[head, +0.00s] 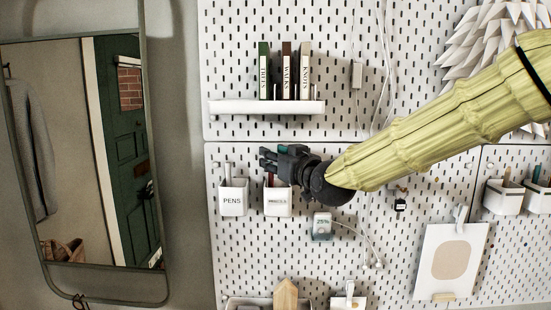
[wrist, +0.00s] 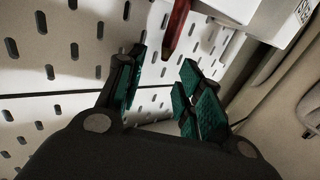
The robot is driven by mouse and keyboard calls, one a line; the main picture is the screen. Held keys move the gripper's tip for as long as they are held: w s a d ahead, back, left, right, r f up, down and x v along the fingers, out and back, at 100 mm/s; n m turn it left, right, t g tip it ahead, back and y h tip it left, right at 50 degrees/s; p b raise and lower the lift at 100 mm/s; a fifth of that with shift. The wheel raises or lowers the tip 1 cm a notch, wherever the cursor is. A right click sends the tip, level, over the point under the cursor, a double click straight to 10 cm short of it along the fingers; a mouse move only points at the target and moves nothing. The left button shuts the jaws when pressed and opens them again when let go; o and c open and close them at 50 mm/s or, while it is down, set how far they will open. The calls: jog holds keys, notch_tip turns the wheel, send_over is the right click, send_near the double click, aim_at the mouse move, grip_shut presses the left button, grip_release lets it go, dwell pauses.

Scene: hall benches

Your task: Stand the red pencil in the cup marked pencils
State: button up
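The white cup marked pencils (head: 277,207) hangs on the pegboard, right of the cup marked pens (head: 233,200). My gripper (head: 266,158) is just above the pencils cup in the head view, pointing left. In the wrist view my gripper (wrist: 163,88) is open, its teal pads apart with nothing between them. The red pencil (wrist: 178,27) shows at the top of the wrist view, beyond the fingertips and beside a white cup. Its other end is out of frame there, and I cannot tell for sure whether it is inside the cup.
A white shelf (head: 268,107) with several books is above my gripper. A small device (head: 322,226) with a cable hangs below right. A paper sheet (head: 451,262) and more white cups (head: 503,197) are to the right. A mirror (head: 75,155) stands at left.

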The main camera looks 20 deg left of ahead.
jog(key=v, duration=1.2)
dwell(0.5)
